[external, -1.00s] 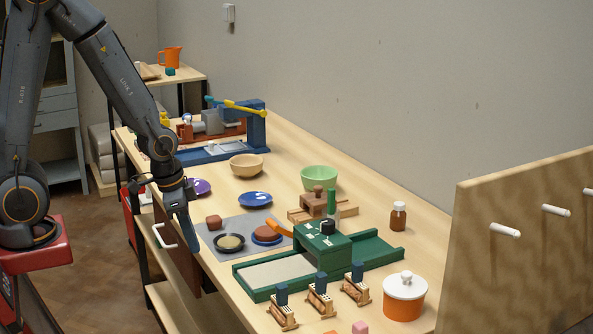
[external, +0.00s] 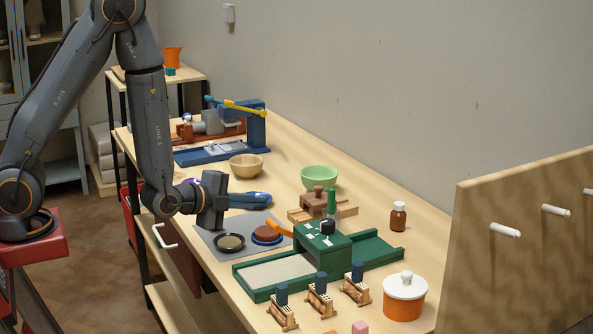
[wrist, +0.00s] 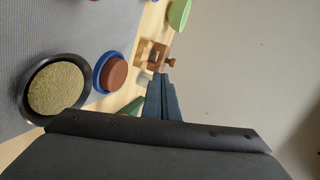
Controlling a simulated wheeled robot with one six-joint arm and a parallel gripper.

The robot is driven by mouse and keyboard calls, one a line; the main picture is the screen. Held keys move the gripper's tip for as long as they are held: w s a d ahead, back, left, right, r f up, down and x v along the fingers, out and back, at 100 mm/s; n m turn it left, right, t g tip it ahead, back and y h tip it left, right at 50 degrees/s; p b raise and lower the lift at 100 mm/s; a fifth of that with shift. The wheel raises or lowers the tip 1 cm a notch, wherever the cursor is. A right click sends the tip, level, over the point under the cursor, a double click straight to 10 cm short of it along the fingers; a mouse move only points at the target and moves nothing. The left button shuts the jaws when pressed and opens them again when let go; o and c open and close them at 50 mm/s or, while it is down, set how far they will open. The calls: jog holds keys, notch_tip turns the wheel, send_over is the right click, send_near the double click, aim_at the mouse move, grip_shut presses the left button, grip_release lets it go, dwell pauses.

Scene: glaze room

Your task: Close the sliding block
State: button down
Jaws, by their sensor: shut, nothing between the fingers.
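A brown wooden block with a round knob (external: 313,201) sits on a pale wooden track (external: 346,211) mid-table. In the wrist view the block (wrist: 153,54) shows just past my fingertips. A green block with a black knob (external: 322,246) stands across a green track (external: 385,251) nearer the camera. I cannot tell for sure which one the task names. My gripper (external: 266,199) is shut and empty, its blue fingers pointing right, left of the brown block and apart from it. The fingers (wrist: 161,85) also show in the wrist view.
A green bowl (external: 319,178) stands behind the brown block, and a tan bowl (external: 246,166) is further left. A grey mat (external: 207,223) with dishes lies below my gripper. A brown bottle (external: 398,217) and an orange pot (external: 403,302) stand at the right.

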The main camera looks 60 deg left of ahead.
aim_at(315, 189)
jog(key=shift+w+d+r+m+t+b, duration=0.15)
jog(key=shift+w+r+m+t+b, duration=0.25)
jog(key=shift+r+m+t, duration=0.35)
jog(key=b+x, duration=0.2)
jog(key=b, duration=0.1)
jog(key=shift+w+f+b, duration=0.15)
jog(key=shift+f+b, duration=0.05)
jog(key=shift+b, duration=0.1)
jog(key=p+x, duration=0.3)
jog(key=x, duration=0.8)
jog(key=shift+w+a+r, duration=0.1)
jog(key=shift+w+a, duration=0.1)
jog(key=x, duration=0.2)
jog(key=b+x, duration=0.1)
jog(key=x, duration=0.1)
jog(key=d+r+b+x, duration=0.1)
jog(key=x, duration=0.1)
jog(key=shift+w+a, duration=0.1)
jog(key=shift+w, duration=0.45)
jog(key=shift+w+r, duration=0.2)
jog(key=shift+s, duration=0.1)
